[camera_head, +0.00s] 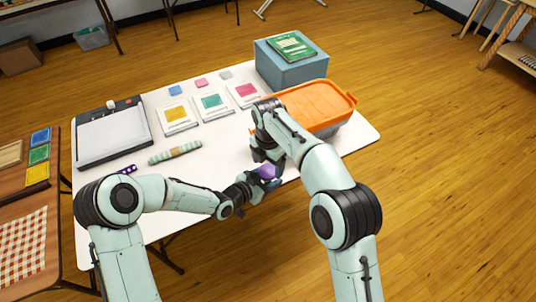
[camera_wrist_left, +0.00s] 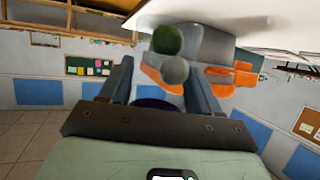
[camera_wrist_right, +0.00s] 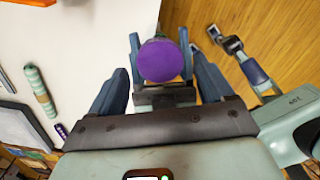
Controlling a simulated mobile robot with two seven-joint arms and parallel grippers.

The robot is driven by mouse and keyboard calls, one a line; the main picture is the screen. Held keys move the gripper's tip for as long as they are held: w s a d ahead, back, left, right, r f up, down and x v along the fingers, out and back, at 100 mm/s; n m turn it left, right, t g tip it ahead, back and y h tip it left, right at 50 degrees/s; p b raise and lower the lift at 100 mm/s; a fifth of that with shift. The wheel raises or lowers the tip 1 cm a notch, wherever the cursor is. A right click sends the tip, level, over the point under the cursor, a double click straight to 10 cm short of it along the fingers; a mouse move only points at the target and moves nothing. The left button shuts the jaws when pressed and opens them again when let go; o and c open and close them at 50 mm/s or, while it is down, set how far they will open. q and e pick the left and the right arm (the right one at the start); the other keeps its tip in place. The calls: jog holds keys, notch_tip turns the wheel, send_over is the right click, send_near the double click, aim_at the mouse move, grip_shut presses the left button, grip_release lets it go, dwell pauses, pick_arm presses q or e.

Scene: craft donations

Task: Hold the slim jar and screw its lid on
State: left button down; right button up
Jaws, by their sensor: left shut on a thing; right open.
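A purple round top (camera_wrist_right: 160,60) faces the right wrist camera; I take it for the slim jar's lid. The jar's body is largely hidden below it, so I cannot tell how the lid sits. Purple also shows between the arms in the head view (camera_head: 268,171). My left gripper (camera_head: 262,181) is shut on the jar, off the table's front edge. Its fingers lie on both sides of the purple top in the right wrist view. A dark purple patch (camera_wrist_left: 155,103) shows between them in the left wrist view. My right gripper (camera_wrist_right: 165,85) is open above the purple top.
A wooden table (camera_head: 25,205) stands at left.

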jog(key=shift+f, duration=1.2)
jog(key=c, duration=1.1)
jog(key=m, duration=0.4)
jog(key=shift+m, duration=0.4)
jog(key=m, duration=0.5)
jog(key=o, duration=1.2)
